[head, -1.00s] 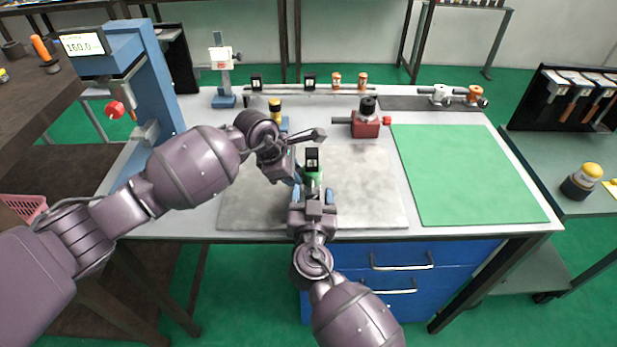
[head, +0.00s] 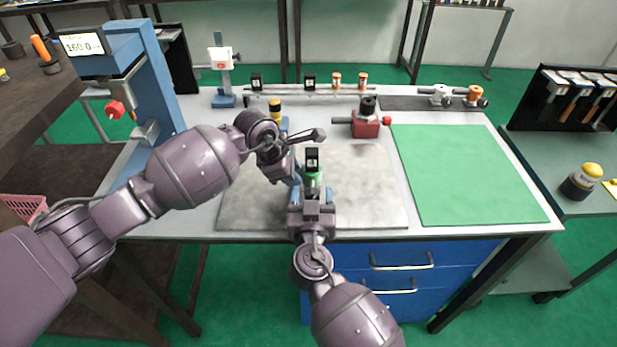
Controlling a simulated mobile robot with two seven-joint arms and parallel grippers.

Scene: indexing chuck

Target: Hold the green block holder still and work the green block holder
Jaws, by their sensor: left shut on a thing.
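The green block holder (head: 313,179) stands upright on the grey plate at the middle of the bench. A black block with a pale window (head: 312,160) sits on top of it. My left gripper (head: 297,179) comes in from the left and is shut on the holder's left side; its fingertips are partly hidden. My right gripper (head: 313,192) comes from the front, just before the holder. Its blue fingers stand apart, one to each side, and it looks open. The lower part of the holder is hidden behind my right gripper.
The grey plate (head: 375,190) is clear right of the holder, and a green mat (head: 465,175) lies bare farther right. A red fixture (head: 366,124) and a yellow-and-black knob (head: 275,110) stand behind. A blue press (head: 158,95) rises at left.

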